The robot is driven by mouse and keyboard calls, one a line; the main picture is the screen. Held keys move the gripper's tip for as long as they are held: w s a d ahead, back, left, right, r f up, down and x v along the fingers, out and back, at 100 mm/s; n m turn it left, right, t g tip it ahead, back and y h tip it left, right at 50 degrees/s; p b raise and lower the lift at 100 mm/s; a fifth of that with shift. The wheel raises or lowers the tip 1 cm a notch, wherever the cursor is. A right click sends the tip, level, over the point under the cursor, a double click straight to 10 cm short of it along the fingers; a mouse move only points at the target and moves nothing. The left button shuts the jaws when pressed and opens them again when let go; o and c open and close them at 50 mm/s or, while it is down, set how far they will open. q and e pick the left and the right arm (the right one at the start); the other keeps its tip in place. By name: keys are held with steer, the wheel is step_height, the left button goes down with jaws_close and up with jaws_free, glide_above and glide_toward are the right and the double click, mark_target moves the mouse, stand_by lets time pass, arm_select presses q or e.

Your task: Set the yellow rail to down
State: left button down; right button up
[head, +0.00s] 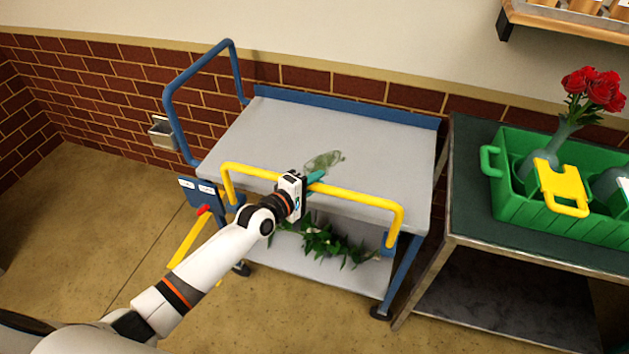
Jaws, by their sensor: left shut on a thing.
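The yellow rail (358,198) runs along the near edge of the cart's grey top shelf (265,135). It stands above the shelf edge, with bent ends going down to the cart's left and right front corners. My left gripper (314,184) is at the middle of the rail, its teal fingers shut on it. The gripper body covers a short piece of the rail. My right gripper is not in view.
Leafy greenery (322,242) lies on the lower shelf. A blue handle (170,112) rises at the cart's left. A dark table (470,215) on the right carries a green crate (510,208) with red roses (600,90).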

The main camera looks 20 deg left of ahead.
arm_select(q)
step_height(320, 180, down, 5)
steer(key=b, duration=0.3)
steer(key=shift+r+b, duration=0.2)
steer(key=shift+b, duration=0.2)
steer(key=c, duration=1.3)
jaws_free()
steer(key=shift+r, duration=0.15)
steer(key=v, duration=1.2)
